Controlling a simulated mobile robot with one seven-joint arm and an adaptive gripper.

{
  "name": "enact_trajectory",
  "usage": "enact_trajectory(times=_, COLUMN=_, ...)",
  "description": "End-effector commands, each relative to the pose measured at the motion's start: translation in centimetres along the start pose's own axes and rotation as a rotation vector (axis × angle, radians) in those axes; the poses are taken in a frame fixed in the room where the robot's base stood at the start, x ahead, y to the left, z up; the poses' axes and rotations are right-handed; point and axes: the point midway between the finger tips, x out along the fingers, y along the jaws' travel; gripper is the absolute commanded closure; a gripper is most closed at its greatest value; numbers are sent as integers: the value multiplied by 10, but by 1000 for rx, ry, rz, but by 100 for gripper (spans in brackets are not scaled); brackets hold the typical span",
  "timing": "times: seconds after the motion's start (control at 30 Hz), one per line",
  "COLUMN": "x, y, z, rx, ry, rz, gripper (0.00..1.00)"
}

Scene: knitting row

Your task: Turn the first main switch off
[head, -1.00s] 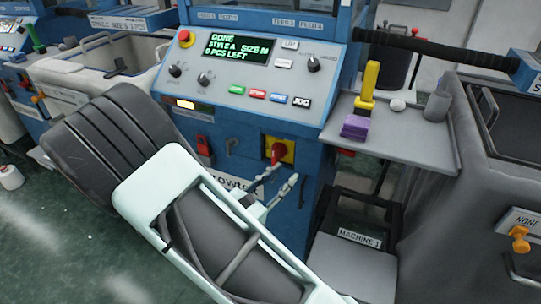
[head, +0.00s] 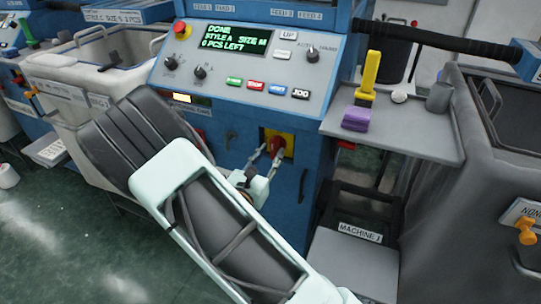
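The main switch is a red knob (head: 279,145) on a yellow plate (head: 290,137), on the blue front of the knitting machine (head: 312,160) beside the sign reading MACHINE 1 (head: 360,232). My gripper (head: 270,153) is at the switch, its two thin fingers apart, one toward the left side of the knob and one near its lower right. I cannot tell whether they touch it. The knob is partly covered by the fingers, and its exact turn angle is hard to read. The panel display (head: 237,40) reads DONE, STYLE A, SIZE M, 0 PCS LEFT.
A grey bin (head: 500,185) stands at the right edge and a pale bin (head: 85,70) at the left. My arm covers the machine's lower left front.

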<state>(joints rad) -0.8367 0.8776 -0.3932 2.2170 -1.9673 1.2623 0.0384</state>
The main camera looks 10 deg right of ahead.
Motion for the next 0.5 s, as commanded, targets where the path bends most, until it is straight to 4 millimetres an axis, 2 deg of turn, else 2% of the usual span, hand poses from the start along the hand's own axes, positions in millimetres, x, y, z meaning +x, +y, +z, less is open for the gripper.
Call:
enact_trajectory(times=0.33, x=5, y=0, z=0, rx=-1, ry=0, rz=1, gripper=70)
enact_trajectory(times=0.5, x=5, y=0, z=0, rx=-1, ry=0, rz=1, gripper=88)
